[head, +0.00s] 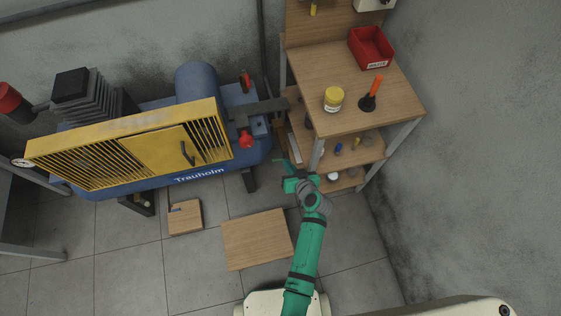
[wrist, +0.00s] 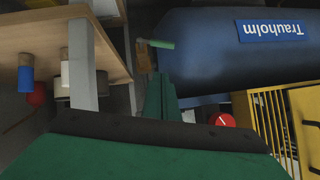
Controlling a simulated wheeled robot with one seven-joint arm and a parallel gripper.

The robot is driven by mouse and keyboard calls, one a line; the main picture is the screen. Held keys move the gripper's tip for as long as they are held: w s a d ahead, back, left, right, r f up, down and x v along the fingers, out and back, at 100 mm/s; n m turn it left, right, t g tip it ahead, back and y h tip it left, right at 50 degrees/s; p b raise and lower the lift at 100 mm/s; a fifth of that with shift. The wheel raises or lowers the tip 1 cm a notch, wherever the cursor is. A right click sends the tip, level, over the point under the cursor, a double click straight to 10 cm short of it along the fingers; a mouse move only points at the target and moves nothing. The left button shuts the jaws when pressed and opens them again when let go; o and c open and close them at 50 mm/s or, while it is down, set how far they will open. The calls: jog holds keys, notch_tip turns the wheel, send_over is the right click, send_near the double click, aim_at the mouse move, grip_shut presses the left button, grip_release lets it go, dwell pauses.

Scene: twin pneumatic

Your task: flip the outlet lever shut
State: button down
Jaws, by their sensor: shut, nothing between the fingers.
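The outlet lever (wrist: 160,44) appears in the wrist view as a short light green bar on a brass-coloured fitting (wrist: 143,57), at the end of the blue tank (wrist: 205,50). The bar lies almost level in the picture, across the tank's edge. My gripper (wrist: 160,82) is shut and empty, its dark green fingers pointing towards the lever from below in the picture. I cannot tell whether they touch it. In the head view my gripper (head: 292,181) is low between the compressor and the wooden bench; the lever is hard to tell from it there.
The wooden bench (head: 405,112) stands close on the right, with a red bin (head: 371,48), a yellow-lidded jar (head: 333,99) and lower shelves. The yellow compressor guard (head: 120,150) is left. A wooden box (head: 185,217) and board (head: 257,240) lie on the floor.

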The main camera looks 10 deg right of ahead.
jog(key=w+a+f, duration=0.2)
jog(key=w+f, duration=0.3)
jog(key=f, duration=0.2)
jog(key=shift+a, duration=0.25)
jog(key=shift+w, duration=0.15)
